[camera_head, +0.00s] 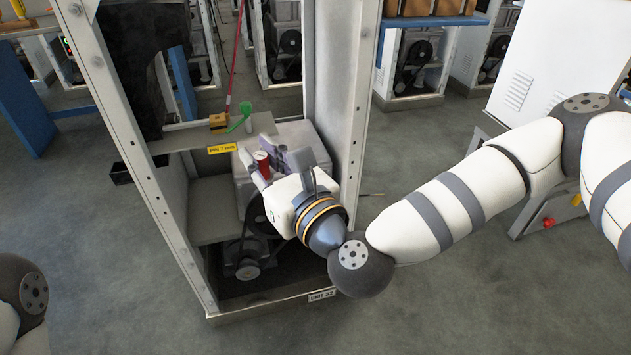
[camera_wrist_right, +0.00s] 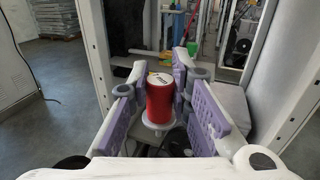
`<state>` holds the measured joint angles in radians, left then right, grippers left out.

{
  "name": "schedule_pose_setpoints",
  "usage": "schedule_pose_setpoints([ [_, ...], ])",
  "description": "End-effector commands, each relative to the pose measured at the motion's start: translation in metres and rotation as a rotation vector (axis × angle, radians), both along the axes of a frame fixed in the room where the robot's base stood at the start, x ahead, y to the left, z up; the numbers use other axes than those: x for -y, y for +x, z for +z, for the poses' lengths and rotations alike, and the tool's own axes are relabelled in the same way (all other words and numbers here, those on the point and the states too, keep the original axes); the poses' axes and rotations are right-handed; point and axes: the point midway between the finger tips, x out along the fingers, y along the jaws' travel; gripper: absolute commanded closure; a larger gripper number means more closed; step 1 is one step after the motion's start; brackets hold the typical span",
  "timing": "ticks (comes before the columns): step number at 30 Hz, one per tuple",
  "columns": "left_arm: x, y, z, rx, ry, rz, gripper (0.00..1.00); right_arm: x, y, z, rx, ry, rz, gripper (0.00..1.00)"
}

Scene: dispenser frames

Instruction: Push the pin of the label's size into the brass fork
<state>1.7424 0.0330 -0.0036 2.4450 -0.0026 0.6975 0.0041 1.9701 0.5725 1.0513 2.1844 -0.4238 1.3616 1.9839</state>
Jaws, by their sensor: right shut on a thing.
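My right gripper (camera_head: 270,163) is inside the frame of the unit, shut on a red cylindrical pin (camera_head: 262,160). In the right wrist view the red pin (camera_wrist_right: 160,98) stands between the purple finger pads, its pale top end with a dark mark facing up. The brass fork (camera_head: 218,122) sits on the grey shelf beyond the gripper, apart from the red pin. A yellow label (camera_head: 222,148) is on the shelf's front edge; its small print is hard to read. A green piece (camera_head: 239,119) leans beside the fork. My left gripper is out of view.
Pale metal posts (camera_head: 345,90) stand on either side of the shelf, close to my right arm. A grey housing and a pulley (camera_head: 248,268) are below the gripper. A white cabinet (camera_head: 545,65) stands to the right.

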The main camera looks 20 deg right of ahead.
Motion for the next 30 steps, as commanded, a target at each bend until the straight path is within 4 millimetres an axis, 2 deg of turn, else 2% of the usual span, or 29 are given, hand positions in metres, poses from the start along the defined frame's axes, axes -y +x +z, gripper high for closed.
schedule_pose_setpoints([
  [1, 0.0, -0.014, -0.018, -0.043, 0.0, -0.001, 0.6, -0.017, 0.011, -0.01, -0.01, 0.001, 0.039, 1.0],
  [3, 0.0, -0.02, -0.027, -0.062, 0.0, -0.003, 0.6, -0.038, 0.02, 0.003, -0.008, -0.001, 0.089, 1.0],
  [6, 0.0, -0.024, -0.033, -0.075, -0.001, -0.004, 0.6, -0.057, 0.026, 0.019, -0.005, -0.002, 0.136, 1.0],
  [9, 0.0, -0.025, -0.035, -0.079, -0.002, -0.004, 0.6, -0.066, 0.028, 0.029, -0.003, -0.002, 0.158, 1.0],
  [20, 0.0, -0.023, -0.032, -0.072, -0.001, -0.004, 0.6, -0.067, 0.026, 0.035, -0.001, -0.006, 0.153, 1.0],
  [30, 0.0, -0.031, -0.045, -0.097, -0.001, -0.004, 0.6, -0.067, 0.066, 0.028, -0.002, -0.005, 0.152, 1.0],
])
